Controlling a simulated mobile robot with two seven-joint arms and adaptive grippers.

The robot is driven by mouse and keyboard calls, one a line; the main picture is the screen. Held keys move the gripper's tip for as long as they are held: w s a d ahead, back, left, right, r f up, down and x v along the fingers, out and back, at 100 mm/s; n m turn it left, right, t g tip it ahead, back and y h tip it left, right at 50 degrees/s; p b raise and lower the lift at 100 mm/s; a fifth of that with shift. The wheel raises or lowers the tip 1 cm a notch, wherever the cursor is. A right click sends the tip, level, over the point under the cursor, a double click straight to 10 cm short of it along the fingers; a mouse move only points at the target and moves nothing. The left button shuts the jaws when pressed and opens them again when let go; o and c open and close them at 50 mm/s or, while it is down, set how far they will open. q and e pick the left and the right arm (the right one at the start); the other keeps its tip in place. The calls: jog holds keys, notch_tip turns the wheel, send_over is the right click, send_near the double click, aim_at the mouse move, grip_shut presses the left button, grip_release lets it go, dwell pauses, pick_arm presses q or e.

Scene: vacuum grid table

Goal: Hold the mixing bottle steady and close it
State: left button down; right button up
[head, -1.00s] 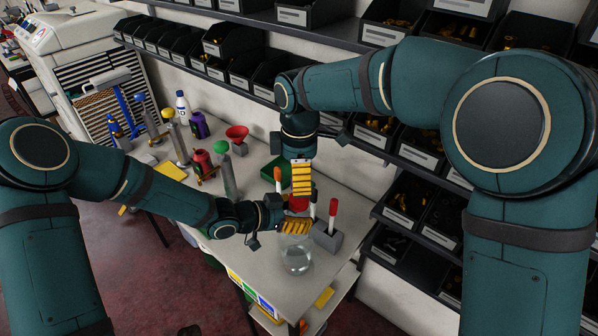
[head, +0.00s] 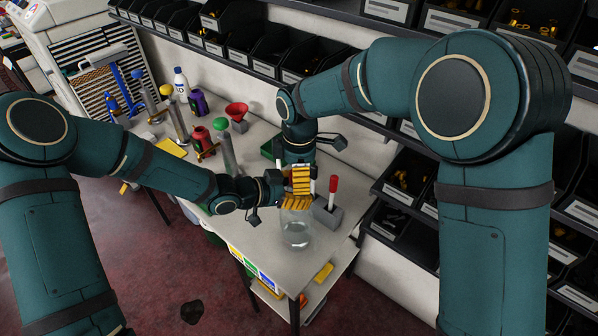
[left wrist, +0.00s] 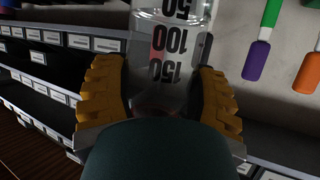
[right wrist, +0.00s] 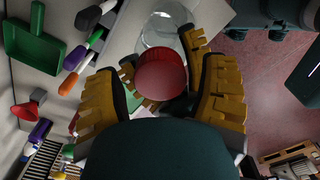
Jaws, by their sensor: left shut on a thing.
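The clear mixing bottle (head: 297,234) stands upright near the table's front right corner. My left gripper (head: 296,202) is shut around its upper part. The left wrist view shows the bottle (left wrist: 170,45) with black graduation marks between the yellow fingers (left wrist: 165,100). My right gripper (head: 300,178) points down from above, just over the left one. In the right wrist view, the red cap (right wrist: 162,80) is between its spread fingers (right wrist: 160,95), with slim gaps at the sides. The cap lies over the bottle's top; I cannot tell how firmly it sits.
A grey holder (head: 327,214) with a red-topped marker (head: 333,190) stands close to the bottle's right. A red funnel (head: 237,111), a green-topped tube (head: 226,148) and a white bottle (head: 181,84) stand further back left. Shelves of black bins line the wall.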

jog(key=c, duration=1)
jog(key=shift+o, duration=0.2)
jog(key=m, duration=0.3)
jog(key=o, duration=1.2)
jog(key=shift+o, duration=0.2)
jog(key=shift+r, duration=2.3)
